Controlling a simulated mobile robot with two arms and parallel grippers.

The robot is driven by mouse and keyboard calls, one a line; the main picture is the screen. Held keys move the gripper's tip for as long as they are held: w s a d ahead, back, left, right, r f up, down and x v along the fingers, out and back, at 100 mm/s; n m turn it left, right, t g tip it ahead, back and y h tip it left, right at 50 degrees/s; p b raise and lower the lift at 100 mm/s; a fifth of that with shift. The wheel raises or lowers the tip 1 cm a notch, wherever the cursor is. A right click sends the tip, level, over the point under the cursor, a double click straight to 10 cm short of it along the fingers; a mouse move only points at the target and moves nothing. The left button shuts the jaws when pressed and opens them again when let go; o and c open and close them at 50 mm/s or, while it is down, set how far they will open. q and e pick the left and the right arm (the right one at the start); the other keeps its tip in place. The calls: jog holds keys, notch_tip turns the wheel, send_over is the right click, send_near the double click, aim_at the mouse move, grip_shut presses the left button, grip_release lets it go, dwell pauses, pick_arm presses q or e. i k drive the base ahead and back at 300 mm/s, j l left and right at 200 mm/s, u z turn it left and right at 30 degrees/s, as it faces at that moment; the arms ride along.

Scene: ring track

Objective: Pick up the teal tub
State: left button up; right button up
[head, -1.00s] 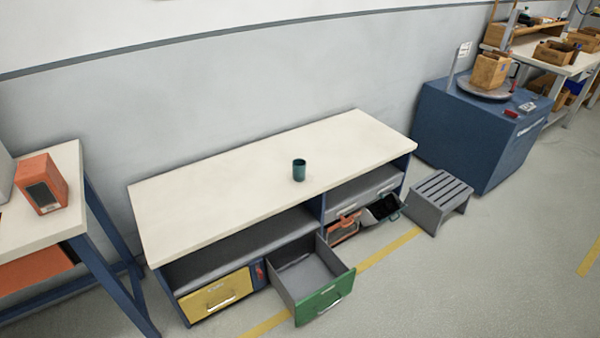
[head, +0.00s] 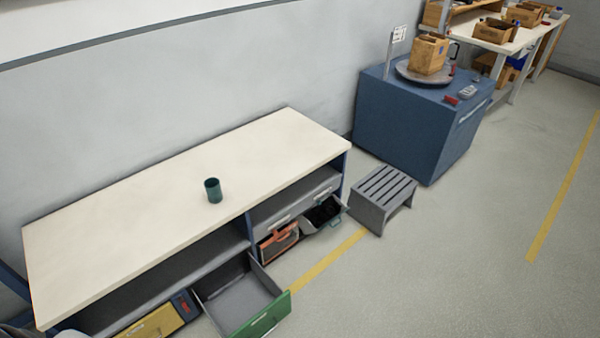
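Under the right end of the bench, a carrier with a teal handle and dark contents (head: 322,213) sits beside an orange-handled carrier (head: 278,241). Neither of my grippers shows in the head view.
A green-fronted drawer (head: 262,318) stands pulled out below the bench, open and apparently empty. A yellow-fronted drawer (head: 152,325) is to its left. A grey slatted step stool (head: 383,197) and a blue cabinet (head: 410,125) stand at right. The floor at right is clear.

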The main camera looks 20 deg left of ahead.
aim_at(212, 185)
jog(key=i+l+z, duration=0.25)
jog(key=i+z, duration=0.55)
jog(key=i+u, duration=0.45)
jog(key=i+l+u, duration=0.25)
jog(key=i+u, duration=0.15)
jog(key=i, duration=0.15)
